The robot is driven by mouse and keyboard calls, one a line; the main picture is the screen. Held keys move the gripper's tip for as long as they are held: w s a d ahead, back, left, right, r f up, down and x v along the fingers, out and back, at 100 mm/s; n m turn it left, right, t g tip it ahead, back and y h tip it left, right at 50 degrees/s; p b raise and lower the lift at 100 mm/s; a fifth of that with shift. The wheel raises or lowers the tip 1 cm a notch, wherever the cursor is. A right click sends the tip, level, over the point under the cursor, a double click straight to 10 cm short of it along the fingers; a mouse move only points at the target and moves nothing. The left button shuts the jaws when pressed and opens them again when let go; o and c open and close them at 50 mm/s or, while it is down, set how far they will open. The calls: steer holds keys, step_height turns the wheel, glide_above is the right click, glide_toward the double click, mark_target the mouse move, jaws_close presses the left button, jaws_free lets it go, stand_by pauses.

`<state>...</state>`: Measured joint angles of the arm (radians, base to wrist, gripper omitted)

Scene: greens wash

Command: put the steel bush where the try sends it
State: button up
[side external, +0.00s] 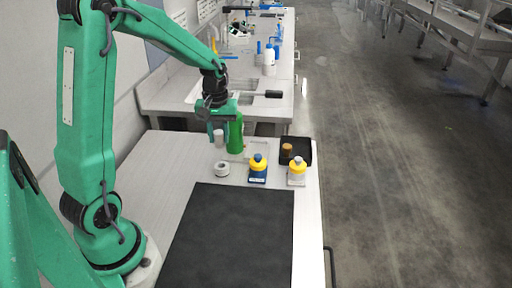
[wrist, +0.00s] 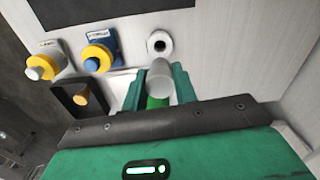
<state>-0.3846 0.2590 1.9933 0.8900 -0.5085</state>
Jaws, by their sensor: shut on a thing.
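The steel bush appears as a short pale grey ring with a dark hole (side external: 222,169), standing on the white table. It also shows in the wrist view (wrist: 159,43), just beyond my fingertips. My gripper (side external: 222,134) points down above the table, behind the ring in the side view. Its green jaws (wrist: 160,85) are shut on a pale grey cylinder (wrist: 159,70), with a green part between the jaws below it. The cylinder's end (side external: 219,141) also shows below my gripper.
A black tray (side external: 305,145) holds a tan cylinder (side external: 287,149). A pale tray (wrist: 119,84) lies beside it. A black mat (side external: 230,235) covers the front.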

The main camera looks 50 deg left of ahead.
steer(key=shift+w+d, duration=0.1)
steer(key=shift+d, duration=0.5)
steer(key=s+d+r+m, duration=0.1)
steer(key=s+d+m, duration=0.15)
steer(key=d, duration=1.35)
steer(key=s+d+m, duration=0.3)
steer(key=s+d, duration=0.6)
steer(key=d, duration=0.5)
steer(key=shift+r, duration=0.2)
steer(key=shift+m, duration=0.25)
steer(key=w+a+f, duration=0.3)
steer(key=w+a, duration=0.1)
steer(key=w+a+f, duration=0.4)
steer(key=shift+a, duration=0.1)
steer(key=shift+f, duration=0.1)
